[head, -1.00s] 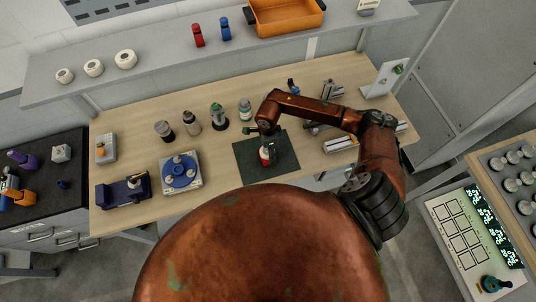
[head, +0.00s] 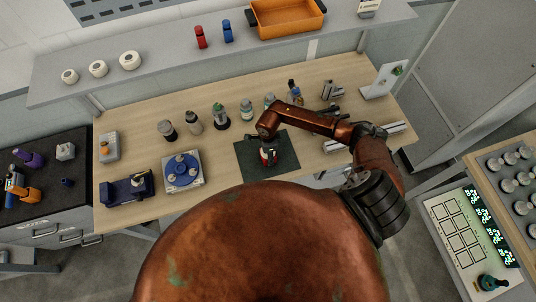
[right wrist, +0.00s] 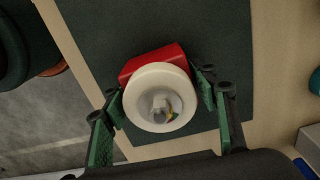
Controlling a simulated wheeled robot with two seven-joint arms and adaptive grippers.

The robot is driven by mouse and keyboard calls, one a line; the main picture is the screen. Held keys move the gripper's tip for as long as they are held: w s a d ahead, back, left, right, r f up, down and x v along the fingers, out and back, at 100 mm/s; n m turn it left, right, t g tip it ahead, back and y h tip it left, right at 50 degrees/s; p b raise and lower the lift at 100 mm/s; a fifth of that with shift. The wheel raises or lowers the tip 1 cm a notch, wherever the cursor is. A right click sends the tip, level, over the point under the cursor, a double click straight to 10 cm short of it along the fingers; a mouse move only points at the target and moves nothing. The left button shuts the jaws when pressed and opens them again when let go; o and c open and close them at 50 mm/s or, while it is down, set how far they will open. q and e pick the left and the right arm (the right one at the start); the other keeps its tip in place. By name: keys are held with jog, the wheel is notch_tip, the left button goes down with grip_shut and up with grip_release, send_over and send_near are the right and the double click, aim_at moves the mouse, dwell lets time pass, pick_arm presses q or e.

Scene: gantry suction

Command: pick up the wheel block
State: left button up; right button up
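The wheel block, a red block with a white wheel on it, sits on a dark green mat (head: 248,165) on the wooden bench. In the right wrist view the red block (right wrist: 155,62) lies behind the white wheel (right wrist: 140,98), which has a grey hub. My right gripper (right wrist: 160,95) is open, with one green-padded finger on each side of the wheel block, close to it. Contact cannot be made out. In the head view the right gripper (head: 267,138) is directly above the wheel block (head: 267,157) and partly hides it. My left gripper is not in view.
A blue round fixture (head: 182,171) and a dark blue device (head: 127,189) are to the left. Metal rails (head: 345,143) lie to the right, partly behind my arm.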

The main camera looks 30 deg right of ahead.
grip_shut()
jog(key=shift+r, duration=0.1)
dwell(0.4)
jog(key=shift+w, duration=0.1)
